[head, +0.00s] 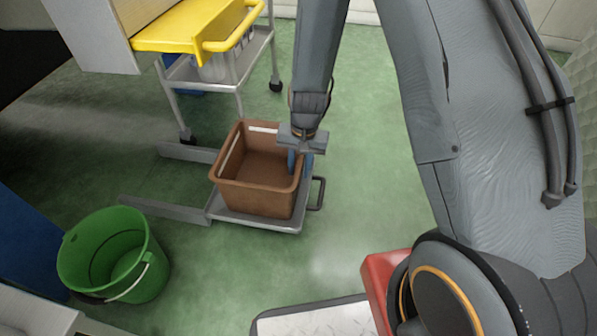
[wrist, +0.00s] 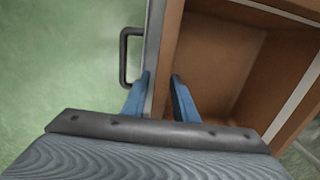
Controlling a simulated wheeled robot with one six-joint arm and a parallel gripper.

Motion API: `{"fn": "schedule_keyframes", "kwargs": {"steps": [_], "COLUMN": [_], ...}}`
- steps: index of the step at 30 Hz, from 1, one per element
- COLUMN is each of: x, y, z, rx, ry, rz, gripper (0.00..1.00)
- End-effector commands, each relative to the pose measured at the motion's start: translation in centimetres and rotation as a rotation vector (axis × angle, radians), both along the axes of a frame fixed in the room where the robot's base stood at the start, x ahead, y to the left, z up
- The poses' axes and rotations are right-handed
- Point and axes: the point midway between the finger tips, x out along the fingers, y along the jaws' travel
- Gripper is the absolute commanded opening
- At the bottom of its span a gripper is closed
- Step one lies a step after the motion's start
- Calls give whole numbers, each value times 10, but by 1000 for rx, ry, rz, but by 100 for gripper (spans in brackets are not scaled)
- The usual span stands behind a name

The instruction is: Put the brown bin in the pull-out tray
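The brown bin (head: 258,197) is an open, empty box. It sits upright on the grey pull-out tray (head: 268,224), whose dark handle (head: 319,194) sticks out to the right. My gripper (head: 300,160) is at the bin's right wall. In the wrist view my gripper (wrist: 160,92) has its blue fingers apart, one on each side of the wall of the bin (wrist: 168,62), with a gap showing beside the wall. The tray's edge (wrist: 154,40) and handle (wrist: 124,58) show left of the wall.
Two grey rails (head: 165,209) run left from the tray over the green floor. A green bucket (head: 115,255) stands at the lower left. A wheeled cart with a yellow top (head: 190,28) stands behind the bin. Floor right of the tray is clear.

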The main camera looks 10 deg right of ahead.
Motion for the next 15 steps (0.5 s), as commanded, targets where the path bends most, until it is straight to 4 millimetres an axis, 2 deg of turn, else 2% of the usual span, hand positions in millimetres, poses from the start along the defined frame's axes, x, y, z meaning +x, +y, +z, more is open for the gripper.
{"fn": "schedule_keyframes", "kwargs": {"steps": [1, 6, 15], "x": [-1, -2, -2], "y": [-1, -3, -5], "z": [14, 43, 76], "rx": [0, 0, 0], "ry": [0, -2, 0], "rz": [1, 0, -1], "gripper": [26, 26, 26]}}
